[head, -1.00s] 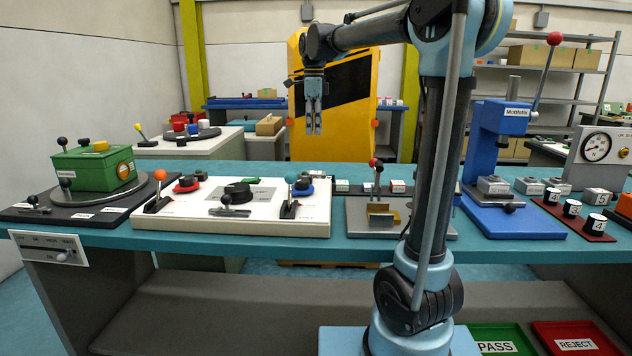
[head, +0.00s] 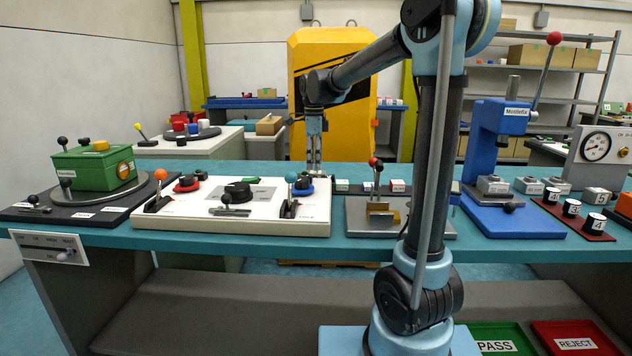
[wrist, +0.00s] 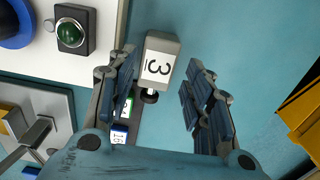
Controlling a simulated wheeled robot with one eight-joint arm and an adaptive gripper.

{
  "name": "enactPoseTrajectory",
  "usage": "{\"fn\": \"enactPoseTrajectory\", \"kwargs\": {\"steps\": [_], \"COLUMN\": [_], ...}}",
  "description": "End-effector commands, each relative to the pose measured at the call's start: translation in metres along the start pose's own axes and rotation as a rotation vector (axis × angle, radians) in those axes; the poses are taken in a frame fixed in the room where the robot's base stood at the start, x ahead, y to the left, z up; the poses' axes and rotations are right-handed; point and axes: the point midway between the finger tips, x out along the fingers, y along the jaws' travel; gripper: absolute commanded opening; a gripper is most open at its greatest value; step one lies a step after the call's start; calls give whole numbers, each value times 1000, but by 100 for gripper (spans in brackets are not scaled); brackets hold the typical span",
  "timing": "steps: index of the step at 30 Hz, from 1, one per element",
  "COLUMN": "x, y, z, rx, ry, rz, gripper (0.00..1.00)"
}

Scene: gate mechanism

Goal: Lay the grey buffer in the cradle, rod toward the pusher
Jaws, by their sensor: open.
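In the head view, my gripper (head: 313,172) points down behind the white panel, and I cannot make out the buffer there. A brass-coloured part, apparently the cradle (head: 378,209), sits on a grey plate beside a red-knobbed lever (head: 374,162).
The white control panel (head: 260,218) with knobs and levers lies left of my gripper. Small labelled blocks (head: 397,186) sit behind the grey plate (head: 425,228). The blue press (head: 490,150) stands to the right. Bare bench shows right of the buffer in the wrist view.

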Motion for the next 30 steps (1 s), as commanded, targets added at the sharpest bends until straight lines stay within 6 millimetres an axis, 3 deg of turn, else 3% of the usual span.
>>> {"fn": "enactPoseTrajectory", "kwargs": {"steps": [5,15,25,30], "x": [9,49,54,54], "y": [0,1,1,1], "z": [-1,-4,-4,-4], "rx": [0,-1,-2,-2], "ry": [0,0,0,0], "rz": [0,0,0,0], "gripper": [47,47,47,8]}}
